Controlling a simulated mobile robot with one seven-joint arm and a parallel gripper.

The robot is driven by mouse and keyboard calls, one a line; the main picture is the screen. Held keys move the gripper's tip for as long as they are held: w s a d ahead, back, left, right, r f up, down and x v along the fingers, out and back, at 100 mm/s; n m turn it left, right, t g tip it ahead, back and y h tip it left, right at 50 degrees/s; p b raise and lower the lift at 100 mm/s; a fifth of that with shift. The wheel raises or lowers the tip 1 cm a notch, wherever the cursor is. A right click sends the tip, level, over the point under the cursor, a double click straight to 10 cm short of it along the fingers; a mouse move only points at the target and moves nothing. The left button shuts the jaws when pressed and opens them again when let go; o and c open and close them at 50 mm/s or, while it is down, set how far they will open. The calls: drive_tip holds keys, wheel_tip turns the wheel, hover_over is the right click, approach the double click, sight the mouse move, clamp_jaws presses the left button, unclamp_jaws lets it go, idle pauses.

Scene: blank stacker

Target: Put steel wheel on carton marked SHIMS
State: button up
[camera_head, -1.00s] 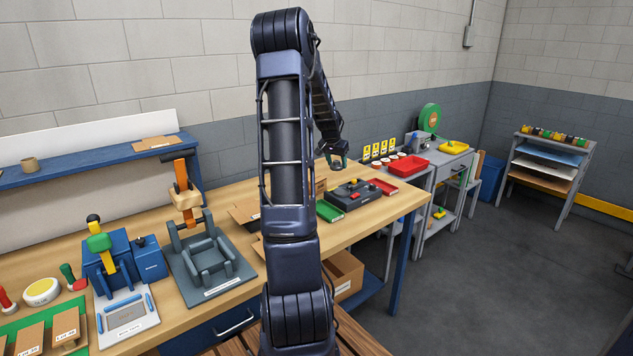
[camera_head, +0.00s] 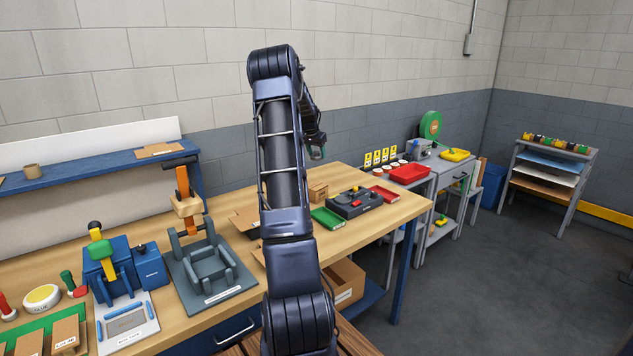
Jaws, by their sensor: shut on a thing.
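My gripper (camera_head: 316,151) is small in the head view, raised above the far part of the wooden bench, in front of the grey wall. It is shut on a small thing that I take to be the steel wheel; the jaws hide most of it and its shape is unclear. A small brown carton (camera_head: 318,191) stands on the bench below my gripper, just right of my arm. No marking on it is readable here, so I cannot tell whether it is the SHIMS carton. My gripper is clear of the carton.
A green tray (camera_head: 328,218), a dark fixture (camera_head: 352,202) and a red tray (camera_head: 383,193) lie right of the carton. A grey cradle (camera_head: 210,266) stands left of my arm. An open cardboard box (camera_head: 345,285) sits below the bench. My arm hides part of the bench.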

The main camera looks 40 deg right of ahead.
sight(318, 185)
wheel_tip(318, 185, down, 13)
drive_tip(key=shift+f, duration=0.1)
idle(0.5)
drive_tip(key=shift+f, duration=0.1)
drive_tip(key=o, duration=1.2)
